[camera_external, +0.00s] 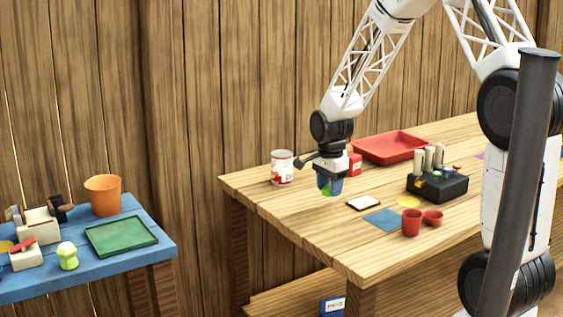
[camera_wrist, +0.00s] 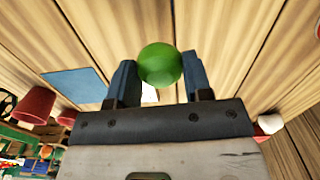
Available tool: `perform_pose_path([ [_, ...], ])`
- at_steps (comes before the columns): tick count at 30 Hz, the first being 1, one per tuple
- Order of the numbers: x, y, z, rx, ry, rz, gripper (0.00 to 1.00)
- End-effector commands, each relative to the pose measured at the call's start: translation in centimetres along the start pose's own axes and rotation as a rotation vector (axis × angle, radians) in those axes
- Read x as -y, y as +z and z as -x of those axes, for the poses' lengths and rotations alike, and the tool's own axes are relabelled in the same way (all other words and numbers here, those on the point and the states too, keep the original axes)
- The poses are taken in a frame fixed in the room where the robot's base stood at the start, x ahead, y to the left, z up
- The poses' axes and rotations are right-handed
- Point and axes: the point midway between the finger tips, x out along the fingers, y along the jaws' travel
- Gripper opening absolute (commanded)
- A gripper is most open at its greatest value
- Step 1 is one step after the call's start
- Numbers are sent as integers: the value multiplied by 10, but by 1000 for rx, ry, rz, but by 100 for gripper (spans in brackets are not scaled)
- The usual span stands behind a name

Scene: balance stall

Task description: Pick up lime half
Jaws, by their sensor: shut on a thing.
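The lime half (camera_wrist: 160,64) shows as a round green dome between the two blue fingers of my gripper (camera_wrist: 154,80) in the wrist view. My gripper is shut on it. In the external view my gripper (camera_external: 328,187) hangs over the left part of the wooden table (camera_external: 310,228), and a sliver of the green lime half (camera_external: 326,190) shows at the fingertips. The lime half seems to be held above the table top, though the exact gap is hard to tell.
A red-and-white can (camera_external: 282,168) stands left of my gripper. A red tray (camera_external: 390,147), a black holder (camera_external: 437,187), a white-topped tile (camera_external: 363,203), a blue square (camera_external: 385,219) and red cups (camera_external: 411,223) lie to the right. A blue side table (camera_external: 150,262) with a green tray (camera_external: 121,236) stands at left.

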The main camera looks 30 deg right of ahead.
Motion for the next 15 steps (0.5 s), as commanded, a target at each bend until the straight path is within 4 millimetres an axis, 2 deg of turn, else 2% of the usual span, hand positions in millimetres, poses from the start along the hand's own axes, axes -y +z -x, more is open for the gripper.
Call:
perform_pose_path([
  [9,-52,8,5,0,-1,0,24],
  [15,-77,12,8,0,-1,0,24],
])
